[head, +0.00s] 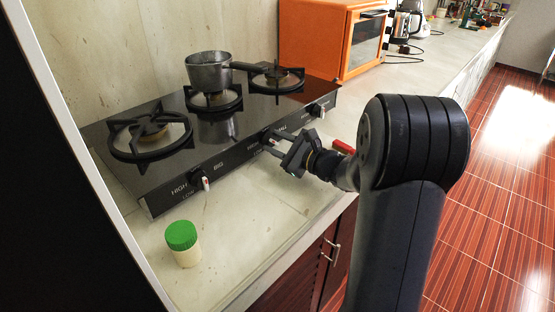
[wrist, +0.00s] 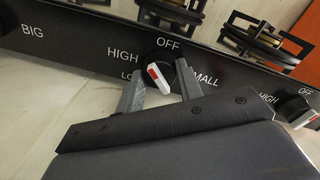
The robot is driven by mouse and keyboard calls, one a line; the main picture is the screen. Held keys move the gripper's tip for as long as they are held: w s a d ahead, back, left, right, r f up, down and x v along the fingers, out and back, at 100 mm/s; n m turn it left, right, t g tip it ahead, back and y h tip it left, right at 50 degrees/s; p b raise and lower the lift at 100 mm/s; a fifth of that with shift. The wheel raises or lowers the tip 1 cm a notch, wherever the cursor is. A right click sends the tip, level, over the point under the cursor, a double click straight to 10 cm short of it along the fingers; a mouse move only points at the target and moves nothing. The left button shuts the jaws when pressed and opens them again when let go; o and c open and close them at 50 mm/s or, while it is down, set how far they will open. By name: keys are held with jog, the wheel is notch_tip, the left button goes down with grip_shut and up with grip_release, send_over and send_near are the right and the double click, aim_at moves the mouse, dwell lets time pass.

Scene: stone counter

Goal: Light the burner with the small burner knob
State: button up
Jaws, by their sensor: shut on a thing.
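The small burner knob (wrist: 158,80) is black with a white and red grip, on the front panel of the black stove (head: 217,165). In the wrist view it sits between the two fingers of my gripper (wrist: 159,70), which is shut on it. The grip looks tilted. The labels OFF and HIGH show around it; LOW and SMALL are partly hidden by the fingers. In the head view my gripper (head: 273,143) reaches the middle of the front panel and mostly hides this knob. A grey pot (head: 208,73) stands on the middle burner. I see no flame.
Other knobs sit at the left (head: 200,181) and right (head: 318,110) of the panel. A green-lidded jar (head: 183,244) stands on the counter in front of the stove. An orange oven (head: 313,42) stands behind at the right.

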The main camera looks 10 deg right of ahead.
jog(key=n+b, duration=0.2)
jog(key=b, duration=0.2)
jog(key=n+b, duration=0.3)
jog(key=b, duration=0.2)
jog(key=shift+f, duration=0.4)
jog(key=n+b, duration=0.1)
jog(key=b, duration=0.1)
jog(key=n+b, duration=0.1)
jog(key=b, duration=0.1)
jog(key=shift+a+r+n+h, duration=0.1)
jog(key=shift+r+n+h, duration=0.05)
jog(key=shift+n+h, duration=0.15)
jog(key=shift+r+n+b, duration=0.1)
jog(key=shift+n+b, duration=0.3)
jog(key=shift+b, duration=0.35)
jog(key=shift+r, duration=0.15)
jog(key=o, duration=1)
jog(key=shift+r+p, duration=0.25)
jog(key=shift+p, duration=0.05)
